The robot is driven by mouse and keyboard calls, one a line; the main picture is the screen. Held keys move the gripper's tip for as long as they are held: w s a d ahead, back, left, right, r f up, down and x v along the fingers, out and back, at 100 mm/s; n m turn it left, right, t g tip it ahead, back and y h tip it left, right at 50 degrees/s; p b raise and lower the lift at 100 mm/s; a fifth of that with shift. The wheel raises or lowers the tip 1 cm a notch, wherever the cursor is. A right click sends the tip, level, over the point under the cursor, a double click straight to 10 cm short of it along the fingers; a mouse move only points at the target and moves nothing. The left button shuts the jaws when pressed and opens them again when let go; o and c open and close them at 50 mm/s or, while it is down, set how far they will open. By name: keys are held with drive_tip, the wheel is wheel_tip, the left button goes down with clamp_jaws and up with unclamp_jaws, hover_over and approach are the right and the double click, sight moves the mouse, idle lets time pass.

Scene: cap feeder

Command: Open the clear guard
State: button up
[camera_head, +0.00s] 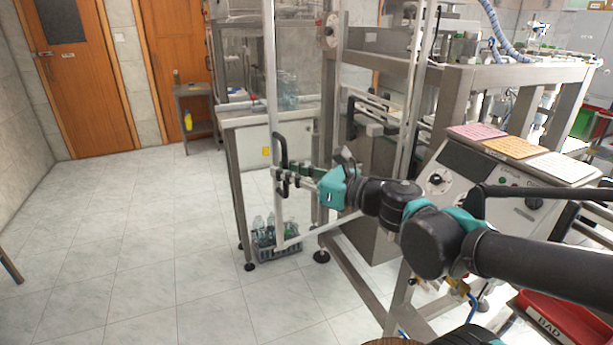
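The clear guard is a see-through panel in a pale metal frame (271,80). Its near upright stands out to the left of the machine, and its lower edge slants back toward the machine's legs, so the guard looks swung at least partly outward. A black bar handle (279,150) is fixed upright on that near upright. My gripper (284,174) reaches in from the right at the lower half of the handle. Its fingers appear closed around the bar, though they are small here and partly overlap it. The guard's hinge side is hard to make out.
The steel machine frame (333,120) stands close behind my gripper. A control panel (465,185) with coloured cards on top is at right, above a red bin (560,325). A crate of bottles (280,250) sits on the floor below the guard.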

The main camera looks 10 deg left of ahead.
drive_tip(key=v, duration=1.1)
drive_tip(key=shift+d, duration=0.3)
drive_tip(key=shift+s, duration=0.1)
